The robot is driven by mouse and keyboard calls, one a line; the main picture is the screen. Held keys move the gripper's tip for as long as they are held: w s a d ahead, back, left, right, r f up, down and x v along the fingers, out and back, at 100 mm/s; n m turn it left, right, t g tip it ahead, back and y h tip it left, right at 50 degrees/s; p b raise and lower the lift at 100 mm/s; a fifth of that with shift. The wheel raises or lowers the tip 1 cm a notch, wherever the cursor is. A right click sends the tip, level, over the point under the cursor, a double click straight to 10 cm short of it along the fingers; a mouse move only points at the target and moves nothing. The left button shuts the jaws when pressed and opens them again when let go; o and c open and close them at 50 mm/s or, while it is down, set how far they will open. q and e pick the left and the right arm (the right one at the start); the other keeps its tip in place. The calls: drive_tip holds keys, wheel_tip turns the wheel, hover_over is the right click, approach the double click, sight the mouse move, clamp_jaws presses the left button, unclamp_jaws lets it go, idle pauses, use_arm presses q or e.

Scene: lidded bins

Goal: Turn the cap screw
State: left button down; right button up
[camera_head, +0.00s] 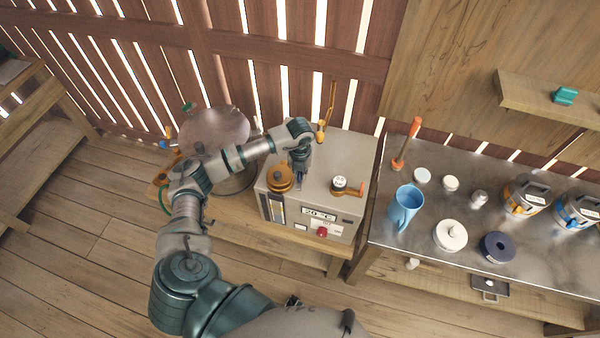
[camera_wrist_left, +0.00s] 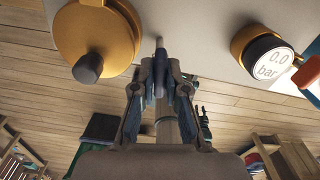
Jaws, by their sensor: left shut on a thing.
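My left gripper (camera_head: 301,174) points down over the top of the beige machine (camera_head: 330,165). In the left wrist view the gripper (camera_wrist_left: 160,75) has its fingers together on a thin grey pin (camera_wrist_left: 160,46) that sticks out past the fingertips. I cannot tell whether this pin is the cap screw. A round orange cap (camera_head: 279,180) with a dark knob sits on the machine just left of the gripper. The cap also shows in the left wrist view (camera_wrist_left: 105,25), apart from the fingers. My right gripper is not in view.
A gauge (camera_head: 339,182) reading 0.0 bar, with an orange handle, sits right of the gripper. A red button (camera_head: 321,232) is on the machine's front. A metal table (camera_head: 440,285) at right carries a blue mug (camera_head: 405,208), jars and lidded bins. A round grey vessel (camera_head: 213,130) stands behind my arm.

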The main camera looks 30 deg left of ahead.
use_arm(q)
drive_tip(key=shift+w+a+r, duration=0.1)
drive_tip(key=shift+w+r, duration=0.1)
drive_tip(key=c, duration=1.4)
unclamp_jaws()
drive_tip(key=shift+o, duration=1)
drive_tip(key=shift+f, duration=0.2)
drive_tip(key=shift+s, duration=0.1)
wheel_tip(320, 180, up, 12)
drive_tip(key=shift+f, duration=0.1)
